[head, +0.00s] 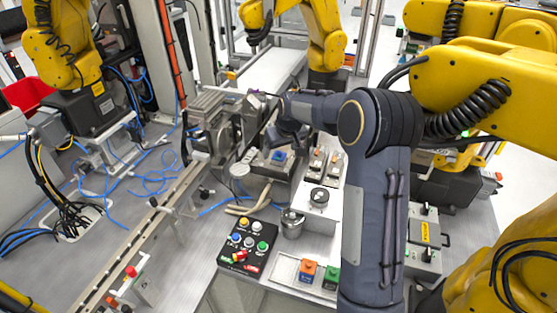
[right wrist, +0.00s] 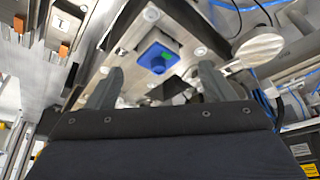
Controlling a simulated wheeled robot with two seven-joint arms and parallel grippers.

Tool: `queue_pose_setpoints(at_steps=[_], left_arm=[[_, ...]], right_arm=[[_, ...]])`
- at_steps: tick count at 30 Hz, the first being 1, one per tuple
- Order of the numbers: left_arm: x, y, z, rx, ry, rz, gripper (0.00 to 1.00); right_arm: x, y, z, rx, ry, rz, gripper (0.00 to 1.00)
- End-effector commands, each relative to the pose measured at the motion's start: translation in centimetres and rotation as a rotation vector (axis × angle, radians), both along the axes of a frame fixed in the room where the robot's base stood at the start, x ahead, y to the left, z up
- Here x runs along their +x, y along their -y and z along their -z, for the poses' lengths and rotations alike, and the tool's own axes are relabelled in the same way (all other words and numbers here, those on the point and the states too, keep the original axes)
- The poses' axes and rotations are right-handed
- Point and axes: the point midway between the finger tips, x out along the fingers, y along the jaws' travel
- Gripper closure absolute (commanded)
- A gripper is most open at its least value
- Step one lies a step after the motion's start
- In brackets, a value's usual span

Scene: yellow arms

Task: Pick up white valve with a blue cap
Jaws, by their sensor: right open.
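I cannot make out the white valve body under the cap. My right gripper (right wrist: 159,82) is open and empty. Its two fingers stand apart, one on each side of the cap in the picture, and do not touch it. In the head view the right gripper (head: 288,136) is partly hidden by its own wrist, just above the fixture. My left gripper is not in view.
A black button panel (head: 247,246), a metal cup (head: 292,223) and orange (head: 307,271) and green (head: 331,278) blocks lie nearer on the bench. A grey machine (head: 212,122) stands left of the fixture. A round metal disc (right wrist: 262,50) is close on the right in the wrist view.

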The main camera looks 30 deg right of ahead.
Motion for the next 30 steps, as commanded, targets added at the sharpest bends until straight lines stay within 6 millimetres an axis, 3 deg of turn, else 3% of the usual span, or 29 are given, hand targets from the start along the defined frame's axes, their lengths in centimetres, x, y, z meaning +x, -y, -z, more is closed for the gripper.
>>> queue_pose_setpoints(at_steps=[2,7,15,26,30], left_arm=[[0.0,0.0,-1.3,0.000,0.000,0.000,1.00],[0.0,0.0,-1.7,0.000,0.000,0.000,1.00],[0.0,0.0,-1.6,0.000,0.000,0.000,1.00],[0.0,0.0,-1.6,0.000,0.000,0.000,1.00],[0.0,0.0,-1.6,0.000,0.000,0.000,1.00]], right_arm=[[0.7,0.3,0.7,-0.001,-0.005,0.000,0.24],[1.5,0.3,2.7,0.001,-0.001,-0.001,0.24],[1.6,0.3,3.1,0.001,0.001,0.000,0.24],[1.6,0.3,3.1,0.001,0.000,0.000,0.71],[1.6,0.3,3.0,0.000,0.001,0.000,0.74]])
